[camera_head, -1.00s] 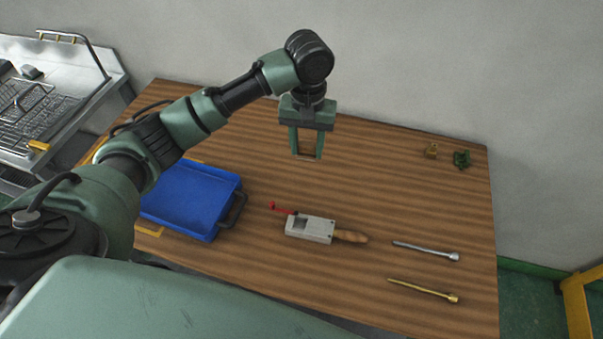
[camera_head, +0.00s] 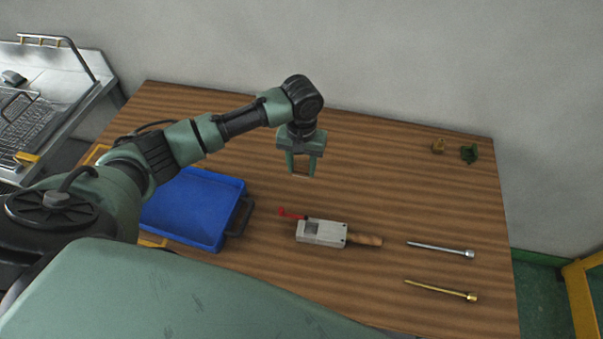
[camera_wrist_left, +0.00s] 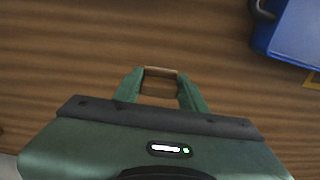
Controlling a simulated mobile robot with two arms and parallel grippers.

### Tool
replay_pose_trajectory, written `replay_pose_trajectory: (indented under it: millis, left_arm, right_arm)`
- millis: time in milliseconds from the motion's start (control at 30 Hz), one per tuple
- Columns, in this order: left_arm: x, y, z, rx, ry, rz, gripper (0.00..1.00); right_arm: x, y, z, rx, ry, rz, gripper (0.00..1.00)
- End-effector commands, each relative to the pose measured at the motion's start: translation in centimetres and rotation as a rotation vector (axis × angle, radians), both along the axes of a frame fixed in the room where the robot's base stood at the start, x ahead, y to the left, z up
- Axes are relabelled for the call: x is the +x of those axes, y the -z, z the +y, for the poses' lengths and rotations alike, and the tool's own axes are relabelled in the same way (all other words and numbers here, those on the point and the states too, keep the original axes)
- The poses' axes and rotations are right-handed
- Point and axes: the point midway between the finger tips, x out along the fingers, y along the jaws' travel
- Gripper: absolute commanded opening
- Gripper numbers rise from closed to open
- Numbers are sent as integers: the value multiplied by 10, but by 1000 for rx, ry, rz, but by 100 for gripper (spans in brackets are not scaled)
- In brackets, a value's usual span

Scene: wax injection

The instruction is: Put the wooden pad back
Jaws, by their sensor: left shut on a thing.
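My left gripper (camera_head: 300,172) is above the wooden table, to the right of and beyond the blue tray. It points down and is shut on the wooden pad, a thin light-brown strip between the fingertips. The wooden pad (camera_wrist_left: 160,70) shows in the left wrist view, spanning the gap between the two green fingers. The pad is very small in the head view. I cannot tell how far it is above the table (camera_head: 380,190). My right gripper is not in view.
The blue tray (camera_head: 190,215) lies at the table's left. A grey block tool with a wooden handle (camera_head: 322,232) lies in front of the gripper. Silver (camera_head: 440,249) and brass (camera_head: 440,290) rods lie at right. Small brass (camera_head: 438,147) and green (camera_head: 469,153) parts sit back right.

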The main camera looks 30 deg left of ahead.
Motion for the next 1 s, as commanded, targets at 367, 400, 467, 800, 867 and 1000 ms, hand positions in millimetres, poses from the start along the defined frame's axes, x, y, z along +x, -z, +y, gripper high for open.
replay_pose_trajectory:
  millis: [367,400,467,800,867,1000]
  left_arm:
    - [0,44,0,1,0,1,9]
    - [0,47,0,0,0,-1,9]
    - [0,48,0,0,0,-1,9]
    - [0,51,0,0,-1,0,44]
    - [0,51,0,0,0,0,61]
    - [0,51,0,0,0,0,63]
  right_arm:
    - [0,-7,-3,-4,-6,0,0]
    - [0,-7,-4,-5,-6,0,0]
    - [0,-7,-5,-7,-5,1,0]
    - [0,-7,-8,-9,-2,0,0]
    - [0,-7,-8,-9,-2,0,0]
    - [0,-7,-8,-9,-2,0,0]
